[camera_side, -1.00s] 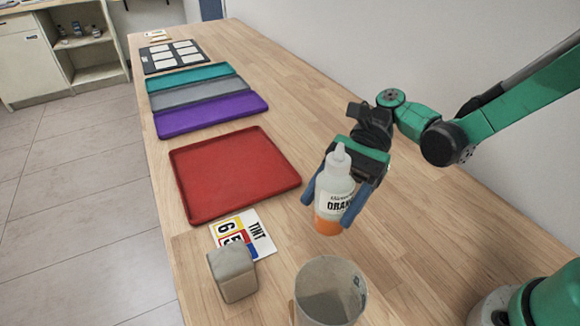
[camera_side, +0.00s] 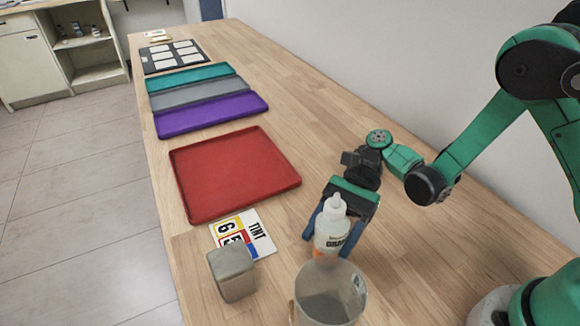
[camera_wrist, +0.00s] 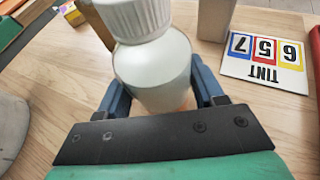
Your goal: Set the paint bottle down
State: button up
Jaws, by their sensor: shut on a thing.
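The paint bottle (camera_side: 332,232) is white with a pale nozzle cap, a dark-lettered label and orange paint low in it. My gripper (camera_side: 335,236) is shut on it, with a blue finger on each side. The bottle is upright, and its lower end is hidden behind the rim of a clear cup (camera_side: 330,300). I cannot tell whether its base touches the table. In the wrist view the bottle (camera_wrist: 155,75) fills the middle between the fingers (camera_wrist: 160,88).
A red tray (camera_side: 235,175) lies beyond, then purple (camera_side: 212,116), grey and teal trays. Bare wood is free to the right of the red tray.

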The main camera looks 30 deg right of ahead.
jog(key=o, duration=1.4)
jog(key=shift+o, duration=0.2)
notch_tip(320, 180, up, 20)
jog(key=w+d+f+n+t+h, duration=0.1)
jog(key=d+f+n+t+h, duration=0.9)
jog(key=d+n+t+h, duration=0.1)
jog(key=d+t, duration=0.1)
jog(key=d, duration=0.1)
jog(key=shift+d+n+t+h, duration=0.3)
jog(key=shift+t, duration=0.1)
